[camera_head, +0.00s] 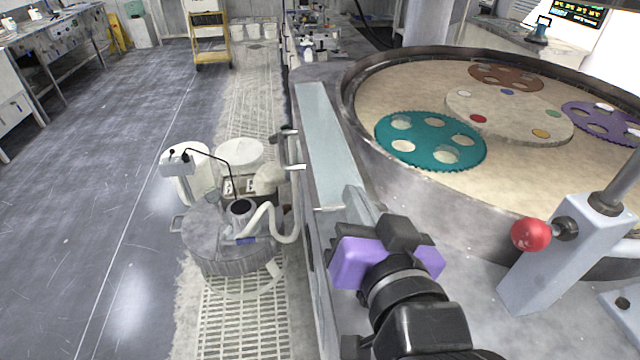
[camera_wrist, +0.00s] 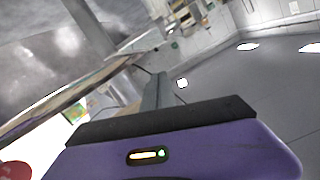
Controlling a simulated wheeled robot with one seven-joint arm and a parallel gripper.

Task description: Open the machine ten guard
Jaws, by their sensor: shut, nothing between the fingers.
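The polishing machine (camera_head: 440,190) is a large round tub with coloured toothed discs on a pale platen. A long, pale, glassy panel (camera_head: 322,130) lies along its left edge and looks like the guard; I cannot read a machine number. A metal handle (camera_head: 293,165) sticks out on the aisle side of this edge. My gripper (camera_head: 350,195), with a purple body, is over the near end of the panel, its narrow grey fingers shut and empty. I cannot tell whether they touch the panel. The fingers also show in the wrist view (camera_wrist: 158,85), beyond the purple housing.
A red ball knob (camera_head: 530,235) on a grey post stands right of my gripper. A metal drum (camera_head: 230,245) with a hose and white buckets (camera_head: 240,155) stand left of the machine, beside floor grating. The aisle floor (camera_head: 120,200) farther left is clear.

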